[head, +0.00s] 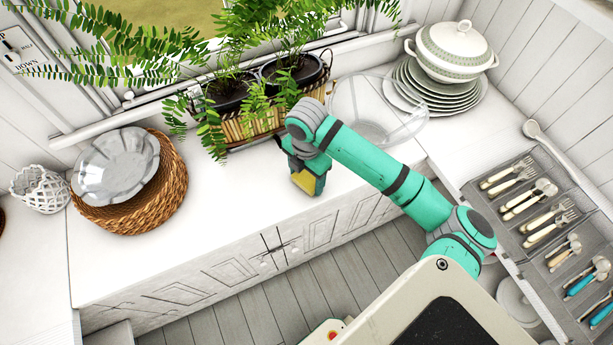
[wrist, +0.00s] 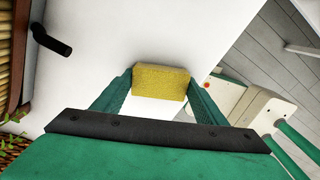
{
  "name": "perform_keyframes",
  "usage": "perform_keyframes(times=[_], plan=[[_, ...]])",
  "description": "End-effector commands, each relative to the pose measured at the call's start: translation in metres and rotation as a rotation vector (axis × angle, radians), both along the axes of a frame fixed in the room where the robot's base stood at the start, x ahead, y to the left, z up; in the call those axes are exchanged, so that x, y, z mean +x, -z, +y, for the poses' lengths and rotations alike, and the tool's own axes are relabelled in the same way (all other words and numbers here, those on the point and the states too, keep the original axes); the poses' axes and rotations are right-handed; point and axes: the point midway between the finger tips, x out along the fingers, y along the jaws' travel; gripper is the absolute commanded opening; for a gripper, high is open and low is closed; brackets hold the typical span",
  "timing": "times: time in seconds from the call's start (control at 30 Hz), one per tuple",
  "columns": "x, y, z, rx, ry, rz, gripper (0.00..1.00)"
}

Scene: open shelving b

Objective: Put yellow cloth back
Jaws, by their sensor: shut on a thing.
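The yellow cloth (wrist: 160,82) shows in the wrist view as a small yellow block-like piece between the two green fingers. My gripper (wrist: 158,95) is shut on it, with a finger against each side. In the head view the yellow cloth (head: 304,181) shows at the lower end of my gripper (head: 306,178), over the front part of the white counter in front of the plant basket. I cannot tell whether the cloth touches the counter. The gripper hides part of it.
A basket with potted ferns (head: 245,122) stands behind my gripper. A clear glass bowl (head: 375,112) and stacked plates with a tureen (head: 440,85) stand at the right. A wicker tray with a silver dish (head: 165,190) is at the left. The counter (head: 230,200) between is clear.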

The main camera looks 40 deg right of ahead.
Motion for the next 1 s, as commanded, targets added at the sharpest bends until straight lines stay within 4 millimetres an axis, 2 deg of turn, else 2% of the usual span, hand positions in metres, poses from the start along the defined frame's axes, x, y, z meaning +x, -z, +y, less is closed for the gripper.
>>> perform_keyframes(times=[0.07,0.1,0.13,0.17,0.43,0.57,0.67,1.0], plan=[[0.000,0.002,0.000,0.000,0.000,0.000,0.45],[0.000,0.002,0.000,0.000,0.000,0.000,0.75],[0.000,0.002,0.000,0.000,0.000,0.000,0.82],[0.000,0.002,0.000,0.000,0.000,0.000,0.84],[0.000,0.001,0.000,0.000,0.000,0.000,0.84],[0.000,-0.006,0.000,-0.001,0.000,0.000,0.84],[0.000,-0.019,-0.001,-0.002,-0.001,-0.001,0.84],[0.000,-0.086,-0.001,-0.004,-0.002,-0.001,0.84]])
